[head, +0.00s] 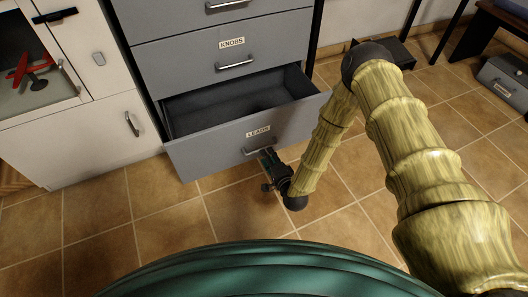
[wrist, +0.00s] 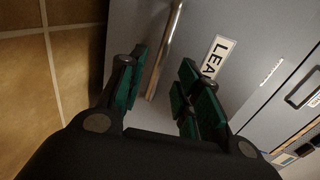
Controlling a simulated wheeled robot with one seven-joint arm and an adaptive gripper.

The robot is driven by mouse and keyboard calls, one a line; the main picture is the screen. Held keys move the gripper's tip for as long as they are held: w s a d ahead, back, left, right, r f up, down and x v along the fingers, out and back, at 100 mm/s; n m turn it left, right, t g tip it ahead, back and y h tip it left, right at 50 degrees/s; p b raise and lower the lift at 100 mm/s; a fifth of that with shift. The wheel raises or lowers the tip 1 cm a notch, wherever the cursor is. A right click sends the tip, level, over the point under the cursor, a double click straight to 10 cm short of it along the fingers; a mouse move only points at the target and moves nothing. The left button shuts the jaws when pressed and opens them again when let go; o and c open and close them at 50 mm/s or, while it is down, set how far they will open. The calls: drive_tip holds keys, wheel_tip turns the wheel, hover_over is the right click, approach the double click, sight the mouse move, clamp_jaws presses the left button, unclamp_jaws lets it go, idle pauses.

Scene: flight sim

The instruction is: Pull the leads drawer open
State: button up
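The leads drawer (head: 215,152) is the lowest drawer in view of the grey cabinet and stands well open, with its dark inside showing no contents. Its front bears a LEADS label (head: 258,132), partly seen in the wrist view (wrist: 219,56). Below the label is a metal bar handle (head: 256,151). My gripper (head: 267,160) is at the right end of this handle. In the wrist view, the green-padded fingers of my gripper (wrist: 163,82) are spread apart. The handle (wrist: 166,50) shows between them, nearer the left finger; I cannot tell whether they touch.
The KNOBS drawer (head: 231,43) above is shut. A white cabinet (head: 85,135) with a glass pane and a red model plane (head: 27,70) stands at the left. A grey case (head: 503,77) lies at the far right. The tiled floor (head: 150,222) before the drawer is clear.

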drive_tip(key=v, duration=0.6)
drive_tip(key=shift+s, duration=0.2)
drive_tip(key=s+d+f+n+g+h, duration=0.1)
drive_tip(key=s+d+f+n+g, duration=0.2)
drive_tip(key=s, duration=0.5)
drive_tip(key=s+d+n+g+h, duration=0.1)
drive_tip(key=s+d+n+g, duration=0.25)
drive_tip(key=s, duration=0.45)
drive_tip(key=s+d+f+n+g+h, duration=0.2)
drive_tip(key=s+d+n+g, duration=0.15)
drive_tip(key=s, duration=0.35)
drive_tip(key=s+d+r+n+g+h, duration=0.1)
drive_tip(key=s+d+r+n+g, duration=0.15)
drive_tip(key=s, duration=0.35)
drive_tip(key=s+d+r+n+g, duration=0.1)
drive_tip(key=s+d+r+g, duration=0.15)
drive_tip(key=s, duration=0.35)
wheel_tip(320, 180, up, 36)
drive_tip(key=p, duration=3.7)
drive_tip(key=shift+w+a+f, duration=0.2)
drive_tip(key=shift+w+a, duration=0.05)
drive_tip(key=shift+a, duration=0.05)
